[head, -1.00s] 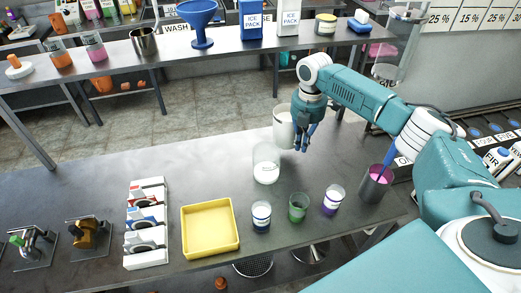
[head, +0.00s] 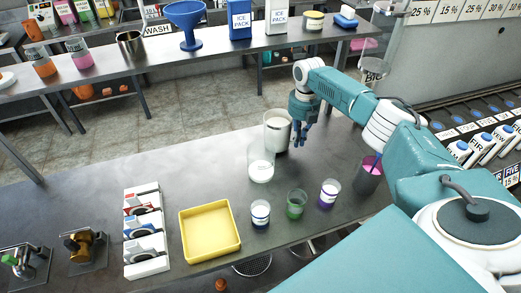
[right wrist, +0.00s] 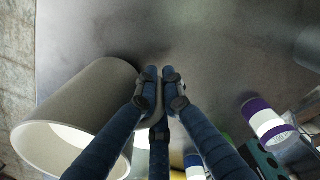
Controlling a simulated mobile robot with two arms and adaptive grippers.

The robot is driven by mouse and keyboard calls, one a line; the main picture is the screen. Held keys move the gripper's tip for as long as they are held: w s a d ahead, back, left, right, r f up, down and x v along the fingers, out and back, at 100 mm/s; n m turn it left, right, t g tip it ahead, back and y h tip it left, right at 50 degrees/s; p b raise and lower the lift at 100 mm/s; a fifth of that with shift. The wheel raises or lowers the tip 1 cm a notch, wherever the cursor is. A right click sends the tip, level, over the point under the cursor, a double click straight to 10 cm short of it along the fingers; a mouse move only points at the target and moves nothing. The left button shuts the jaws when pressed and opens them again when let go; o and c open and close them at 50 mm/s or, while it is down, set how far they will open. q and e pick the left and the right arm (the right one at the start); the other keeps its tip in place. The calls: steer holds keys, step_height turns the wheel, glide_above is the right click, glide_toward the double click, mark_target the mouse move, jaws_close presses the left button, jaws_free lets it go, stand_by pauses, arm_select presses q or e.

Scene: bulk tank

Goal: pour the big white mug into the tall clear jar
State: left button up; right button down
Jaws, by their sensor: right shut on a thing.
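The big white mug (head: 277,132) stands at the back of the near table, behind and slightly right of the tall clear jar (head: 261,165). The jar is upright, with something white showing in its lower part. My right gripper (head: 301,133) is at the mug's right side. In the right wrist view, the mug (right wrist: 75,112) is at the left with its pale open rim facing lower left. There my right gripper's blue fingers (right wrist: 158,78) are closed together beside the mug's wall; the exact grip point, perhaps a handle, is hidden. My left gripper is out of view.
In front of the jar are a yellow tray (head: 238,243), a blue-labelled jar (head: 260,214), a green jar (head: 296,204) and a purple-banded jar (head: 329,194). The table left of the jar is clear.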

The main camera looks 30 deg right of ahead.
steer(key=shift+r, duration=0.15)
steer(key=shift+r+p, duration=0.15)
steer(key=shift+p, duration=0.2)
steer(key=p, duration=0.2)
steer(key=r+t+h+p, duration=0.1)
steer(key=p, duration=0.2)
steer(key=shift+s+a+r+m+h, duration=0.25)
steer(key=shift+a+m+h, duration=0.05)
steer(key=shift+a, duration=0.05)
steer(key=shift+a+r+t+h+p, duration=0.15)
steer(key=shift+t+h+p, duration=0.25)
steer(key=shift+p, duration=0.5)
steer(key=shift+s+a+r+t+h+p, duration=0.1)
steer(key=shift+a+r+t+h+p, duration=0.05)
steer(key=shift+r+t+h+p, duration=0.2)
steer(key=shift+s+a+r+t+h+p, duration=0.1)
steer(key=shift+r+t+h+p, duration=0.15)
steer(key=shift+r+h, duration=0.15)
steer(key=shift+d, duration=0.1)
